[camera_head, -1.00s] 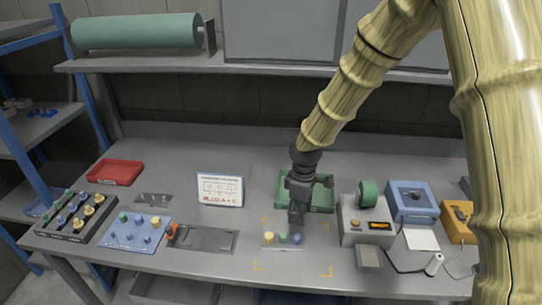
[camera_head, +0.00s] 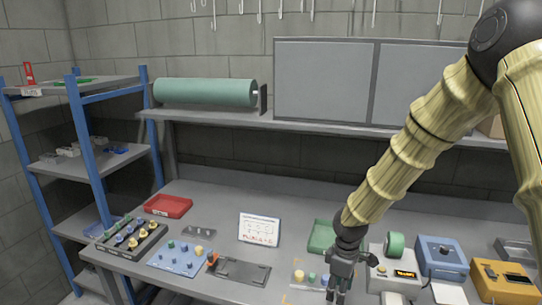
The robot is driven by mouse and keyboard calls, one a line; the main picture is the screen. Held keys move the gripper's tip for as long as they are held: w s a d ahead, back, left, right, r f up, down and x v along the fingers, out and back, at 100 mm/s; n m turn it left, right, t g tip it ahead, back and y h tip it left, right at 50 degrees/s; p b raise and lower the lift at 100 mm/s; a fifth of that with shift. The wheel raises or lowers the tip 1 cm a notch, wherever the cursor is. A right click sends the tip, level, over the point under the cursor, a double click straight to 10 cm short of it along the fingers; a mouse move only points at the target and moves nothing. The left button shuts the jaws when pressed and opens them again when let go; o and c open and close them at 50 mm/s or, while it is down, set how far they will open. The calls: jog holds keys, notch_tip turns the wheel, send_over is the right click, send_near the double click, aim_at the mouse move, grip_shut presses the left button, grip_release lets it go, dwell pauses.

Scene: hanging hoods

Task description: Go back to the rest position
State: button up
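My gripper (camera_head: 337,296) is low in the picture, in front of the grey boxy device and the green tray (camera_head: 321,236). It points down over the right part of a small pale plate (camera_head: 298,285) with yellow, green and blue knobs, and hides some of it. The gripper is small and dark, so its finger gap is not clear. I cannot tell whether anything is between the fingers. My arm reaches down from the upper right.
The workbench (camera_head: 215,215) holds a red tray (camera_head: 168,205), a blue knob board (camera_head: 178,258), a black rack (camera_head: 130,238), a white sign (camera_head: 259,229), a grey device (camera_head: 392,262), and blue (camera_head: 441,257) and yellow boxes (camera_head: 505,283). A shelf (camera_head: 215,115) with a green roll (camera_head: 205,92) runs above.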

jog(key=s+a+f+m+y+b, duration=0.1)
jog(key=s+f+m, duration=0.2)
jog(key=s+f, duration=0.6)
jog(key=s+a+f+m+y+b, duration=0.1)
jog(key=s+f+m+b, duration=0.15)
jog(key=s+f, duration=0.7)
jog(key=s+d+f+m+h+b, duration=0.1)
jog(key=s+d+f+m, duration=0.1)
jog(key=s+f, duration=0.5)
jog(key=s+d+f+m+h+b, duration=0.1)
jog(key=s+d+f+m, duration=0.2)
jog(key=s+f, duration=0.5)
jog(key=shift+s+d+m, duration=0.2)
jog(key=shift+s+m, duration=0.65)
jog(key=shift+s, duration=0.35)
